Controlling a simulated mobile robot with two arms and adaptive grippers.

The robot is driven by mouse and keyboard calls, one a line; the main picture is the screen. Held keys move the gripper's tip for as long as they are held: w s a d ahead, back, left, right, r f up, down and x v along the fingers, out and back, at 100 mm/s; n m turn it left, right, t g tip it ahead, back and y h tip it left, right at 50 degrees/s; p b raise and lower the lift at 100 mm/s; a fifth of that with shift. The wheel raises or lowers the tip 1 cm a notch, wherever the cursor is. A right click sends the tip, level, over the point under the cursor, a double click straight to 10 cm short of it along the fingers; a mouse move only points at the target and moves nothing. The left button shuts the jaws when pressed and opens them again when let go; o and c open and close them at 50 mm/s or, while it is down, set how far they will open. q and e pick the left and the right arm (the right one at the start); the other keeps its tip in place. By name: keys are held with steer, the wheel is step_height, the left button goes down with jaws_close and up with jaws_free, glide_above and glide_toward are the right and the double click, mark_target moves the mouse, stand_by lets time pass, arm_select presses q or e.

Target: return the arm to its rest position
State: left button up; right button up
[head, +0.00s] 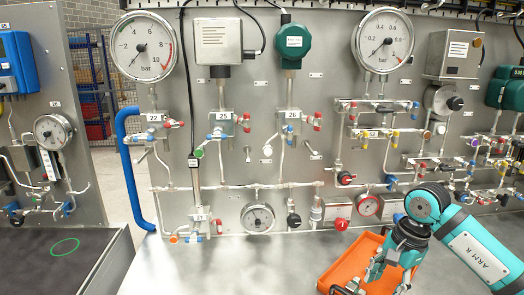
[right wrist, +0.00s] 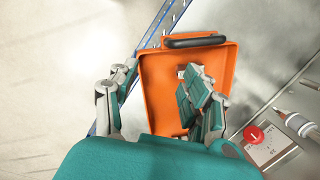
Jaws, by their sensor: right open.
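My right arm, teal and marked "ARM R", comes in from the right in the head view. My right gripper (head: 372,284) is at the lower right, above an orange tray (head: 349,257). In the right wrist view the gripper (right wrist: 158,100) has its fingers spread apart with nothing between them, and the orange tray (right wrist: 159,78) with a dark handle (right wrist: 195,41) lies beyond them. I cannot tell whether the fingers touch the tray. My left gripper is not in view.
A metal panel with gauges (head: 143,47), valves and pipes stands behind the bench. A red knob (head: 341,224) on a white block sits just left of my right arm; the knob also shows in the right wrist view (right wrist: 253,134). The grey bench top (head: 230,262) left of the tray is clear.

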steer(key=s+a+m+y, duration=0.25)
steer(key=a+y, duration=0.75)
steer(key=a, duration=1)
steer(key=a+r+m+t+y, duration=0.4)
steer(key=r+m+t+y, duration=0.5)
steer(key=r+m, duration=0.4)
steer(key=w+d+f+m+t+h, duration=0.1)
steer(key=d+f+m+t+h, duration=0.55)
steer(key=m, duration=0.75)
steer(key=w+d+f+m+t+h, duration=0.1)
steer(key=d+f+m+t+h, duration=0.25)
steer(key=d+m+h, duration=0.65)
steer(key=s+d+f+m+g+h, duration=0.2)
steer(key=s+f+m+g+h, duration=0.35)
steer(key=f+m, duration=0.45)
steer(key=s+f+m+g+y, duration=0.1)
steer(key=s+f+m+g, duration=0.5)
steer(key=s, duration=0.5)
steer(key=s+f+m+g, duration=0.1)
steer(key=s+f+g, duration=0.3)
steer(key=s+f, duration=0.45)
step_height(320, 180, down, 23)
steer(key=s+a+g, duration=0.1)
steer(key=s+g, duration=0.1)
steer(key=s, duration=0.1)
steer(key=s+d+f, duration=0.3)
steer(key=s+f, duration=1.3)
steer(key=f, duration=0.2)
steer(key=shift+s+g, duration=0.4)
steer(key=shift+g, duration=0.05)
